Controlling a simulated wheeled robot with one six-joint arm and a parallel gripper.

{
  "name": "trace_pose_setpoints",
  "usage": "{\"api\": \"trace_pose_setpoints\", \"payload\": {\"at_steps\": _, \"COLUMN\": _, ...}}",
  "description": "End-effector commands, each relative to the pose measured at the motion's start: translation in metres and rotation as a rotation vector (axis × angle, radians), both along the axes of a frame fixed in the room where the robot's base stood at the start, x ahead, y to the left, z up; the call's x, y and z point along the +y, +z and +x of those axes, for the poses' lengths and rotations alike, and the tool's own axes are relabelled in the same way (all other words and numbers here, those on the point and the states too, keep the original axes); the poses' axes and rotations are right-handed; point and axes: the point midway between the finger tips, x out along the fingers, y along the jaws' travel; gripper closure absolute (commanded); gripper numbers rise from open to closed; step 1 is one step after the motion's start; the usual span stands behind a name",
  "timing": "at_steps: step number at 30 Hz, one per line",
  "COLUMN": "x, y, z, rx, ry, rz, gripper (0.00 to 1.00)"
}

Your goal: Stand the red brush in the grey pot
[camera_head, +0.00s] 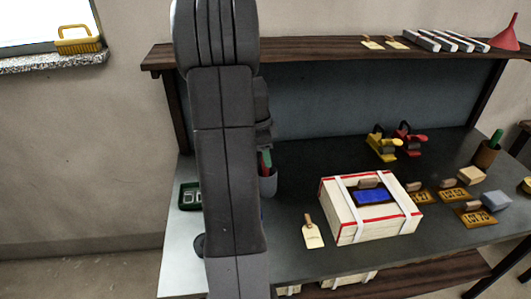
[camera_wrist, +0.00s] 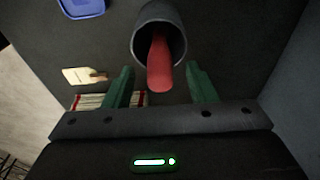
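The grey pot (camera_head: 269,183) stands on the dark bench top, partly hidden behind my arm in the head view. In the wrist view the grey pot (camera_wrist: 176,15) shows its open mouth. The red brush (camera_wrist: 160,68) has its red end sticking out of that mouth towards my camera; its other end is hidden inside. My gripper (camera_wrist: 160,84) has two green fingers, spread apart on either side of the red end, with gaps both sides. In the head view my arm covers most of the gripper.
A strapped cream box with red edges (camera_head: 345,217) stands right of the pot, with a tag (camera_head: 312,236) before it. Yellow (camera_head: 381,146) and red (camera_head: 408,140) tools stand behind. A green tray (camera_head: 190,196) is left of my arm. A shelf (camera_head: 300,53) runs above.

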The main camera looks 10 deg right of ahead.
Motion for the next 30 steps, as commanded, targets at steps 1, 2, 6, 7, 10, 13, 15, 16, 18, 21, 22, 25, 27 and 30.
{"api": "trace_pose_setpoints", "payload": {"at_steps": 1, "x": 0.0, "y": 0.0, "z": 0.0, "rx": 0.0, "ry": 0.0, "rz": 0.0, "gripper": 0.49}}
{"api": "trace_pose_setpoints", "payload": {"at_steps": 2, "x": 0.0, "y": 0.0, "z": 0.0, "rx": 0.0, "ry": 0.0, "rz": 0.0, "gripper": 0.49}}
{"api": "trace_pose_setpoints", "payload": {"at_steps": 6, "x": 0.0, "y": 0.0, "z": 0.0, "rx": 0.0, "ry": 0.0, "rz": 0.0, "gripper": 0.49}}
{"api": "trace_pose_setpoints", "payload": {"at_steps": 7, "x": 0.0, "y": 0.0, "z": 0.0, "rx": 0.0, "ry": 0.0, "rz": 0.0, "gripper": 0.49}}
{"api": "trace_pose_setpoints", "payload": {"at_steps": 10, "x": 0.001, "y": 0.004, "z": 0.0, "rx": -0.001, "ry": 0.0, "rz": 0.0, "gripper": 0.49}}
{"api": "trace_pose_setpoints", "payload": {"at_steps": 13, "x": 0.003, "y": 0.015, "z": 0.001, "rx": -0.003, "ry": 0.0, "rz": 0.0, "gripper": 0.49}}
{"api": "trace_pose_setpoints", "payload": {"at_steps": 15, "x": 0.005, "y": 0.028, "z": 0.001, "rx": -0.006, "ry": 0.001, "rz": 0.0, "gripper": 0.49}}
{"api": "trace_pose_setpoints", "payload": {"at_steps": 16, "x": 0.006, "y": 0.034, "z": 0.001, "rx": -0.004, "ry": 0.002, "rz": 0.0, "gripper": 0.49}}
{"api": "trace_pose_setpoints", "payload": {"at_steps": 18, "x": 0.008, "y": 0.051, "z": 0.001, "rx": -0.007, "ry": 0.001, "rz": 0.0, "gripper": 0.49}}
{"api": "trace_pose_setpoints", "payload": {"at_steps": 21, "x": 0.011, "y": 0.075, "z": 0.001, "rx": -0.006, "ry": 0.001, "rz": 0.0, "gripper": 0.49}}
{"api": "trace_pose_setpoints", "payload": {"at_steps": 22, "x": 0.013, "y": 0.081, "z": 0.001, "rx": -0.005, "ry": 0.001, "rz": 0.0, "gripper": 0.49}}
{"api": "trace_pose_setpoints", "payload": {"at_steps": 25, "x": 0.016, "y": 0.102, "z": 0.001, "rx": -0.004, "ry": 0.002, "rz": 0.0, "gripper": 0.49}}
{"api": "trace_pose_setpoints", "payload": {"at_steps": 27, "x": 0.018, "y": 0.114, "z": 0.001, "rx": -0.003, "ry": 0.001, "rz": 0.0, "gripper": 0.49}}
{"api": "trace_pose_setpoints", "payload": {"at_steps": 30, "x": 0.02, "y": 0.126, "z": 0.001, "rx": -0.002, "ry": 0.001, "rz": 0.0, "gripper": 0.49}}
